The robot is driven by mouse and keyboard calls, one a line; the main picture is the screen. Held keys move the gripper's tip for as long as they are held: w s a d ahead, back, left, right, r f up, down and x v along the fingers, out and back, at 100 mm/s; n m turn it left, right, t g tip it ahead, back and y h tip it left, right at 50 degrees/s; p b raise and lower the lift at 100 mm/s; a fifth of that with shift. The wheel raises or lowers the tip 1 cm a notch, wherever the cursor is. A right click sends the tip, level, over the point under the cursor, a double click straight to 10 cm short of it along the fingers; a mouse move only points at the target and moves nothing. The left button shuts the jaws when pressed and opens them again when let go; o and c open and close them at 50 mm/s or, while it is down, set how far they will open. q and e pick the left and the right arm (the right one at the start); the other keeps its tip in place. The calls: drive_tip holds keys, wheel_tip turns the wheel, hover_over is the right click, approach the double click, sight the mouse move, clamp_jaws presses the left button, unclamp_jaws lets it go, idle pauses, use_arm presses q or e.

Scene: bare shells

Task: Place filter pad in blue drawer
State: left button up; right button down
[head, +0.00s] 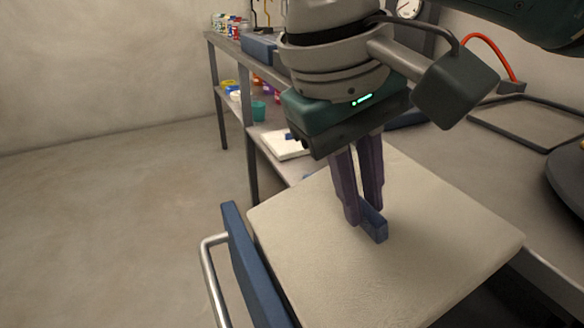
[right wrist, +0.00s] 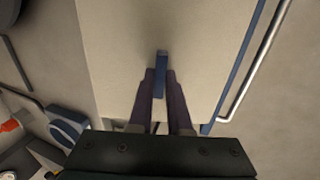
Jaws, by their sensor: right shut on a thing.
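The filter pad is a large cream square slab (head: 445,235) with a small upright blue tab (head: 376,228) on top. My right gripper (head: 366,210) points down and is shut on this tab. In the right wrist view the tab (right wrist: 161,62) stands between the fingertips, with the cream slab (right wrist: 205,35) beyond. The blue drawer's front panel (head: 250,268), with a metal bar handle (head: 212,285), runs along the slab's left edge. The slab covers most of the drawer's inside. I cannot tell whether it touches the drawer's bottom. My left gripper is not in view.
A grey worktop (head: 430,140) lies behind and to the right, with a dark frame (head: 535,120) and a round dark object (head: 568,180). A shelf unit at the back holds small pots and another cream slab (head: 285,145). The floor at left is clear.

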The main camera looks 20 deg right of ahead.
sight(369, 241)
drive_tip(key=b+x, duration=0.3)
drive_tip(key=x, duration=0.4)
drive_tip(key=shift+d+f, duration=0.15)
drive_tip(key=shift+f, duration=0.15)
drive_tip(key=shift+d+f, duration=0.2)
drive_tip(key=shift+f, duration=0.4)
drive_tip(key=b+x, duration=0.1)
drive_tip(key=x, duration=0.1)
drive_tip(key=shift+d+f, duration=0.2)
drive_tip(key=shift+f, duration=0.1)
drive_tip(key=d+y, duration=0.1)
drive_tip(key=y+b, duration=0.1)
drive_tip(key=y, duration=0.1)
drive_tip(key=shift+w+d+f, duration=0.1)
drive_tip(key=shift+d+f, duration=0.2)
drive_tip(key=shift+d, duration=0.1)
drive_tip(key=shift+a+f, duration=0.1)
drive_tip(key=shift+a, duration=0.1)
